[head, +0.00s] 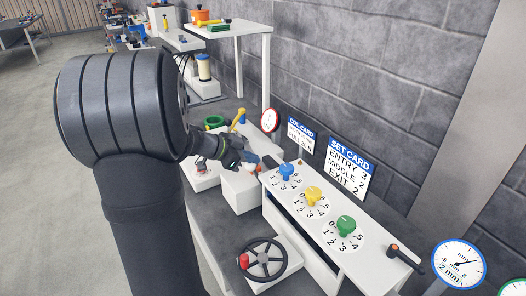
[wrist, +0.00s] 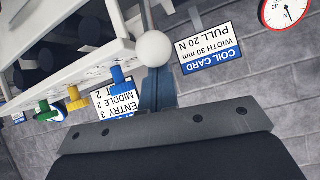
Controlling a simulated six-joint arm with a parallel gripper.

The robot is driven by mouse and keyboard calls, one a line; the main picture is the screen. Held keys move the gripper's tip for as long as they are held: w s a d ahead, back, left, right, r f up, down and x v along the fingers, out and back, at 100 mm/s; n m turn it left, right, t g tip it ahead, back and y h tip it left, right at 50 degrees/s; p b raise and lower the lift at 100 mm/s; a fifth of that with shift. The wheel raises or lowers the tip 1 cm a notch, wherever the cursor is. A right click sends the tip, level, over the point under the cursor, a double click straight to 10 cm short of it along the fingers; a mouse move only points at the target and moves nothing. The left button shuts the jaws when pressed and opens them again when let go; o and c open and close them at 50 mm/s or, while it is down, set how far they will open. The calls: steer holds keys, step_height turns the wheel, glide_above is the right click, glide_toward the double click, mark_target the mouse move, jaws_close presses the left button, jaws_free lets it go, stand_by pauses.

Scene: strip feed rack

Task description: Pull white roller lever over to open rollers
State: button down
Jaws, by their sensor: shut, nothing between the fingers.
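The white ball knob (wrist: 154,48) of a lever shows in the wrist view, directly at the tips of my gripper (wrist: 156,75). My gripper's fingers look closed together. The knob covers their ends, so I cannot tell whether they touch it or only lie behind it. The lever's arm is mostly hidden. In the head view my gripper (head: 249,158) is beside the white roller housing (head: 242,188), left of the dial panel. I cannot make out the white knob there.
The white panel holds a blue knob (head: 286,171), a yellow knob (head: 313,194) and a green knob (head: 346,225). A black handwheel (head: 262,259) stands in front. A yellow lever (head: 238,119) rises behind my gripper. A brick wall (head: 360,80) bounds the right.

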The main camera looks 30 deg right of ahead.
steer(key=a+f, duration=0.6)
steer(key=a, duration=0.2)
steer(key=shift+f, duration=0.15)
steer(key=shift+s, duration=0.1)
stand_by(0.4)
step_height(320, 180, up, 5)
steer(key=a, duration=0.8)
steer(key=shift+r+h, duration=0.25)
steer(key=shift+h, duration=0.15)
steer(key=shift+d, duration=0.15)
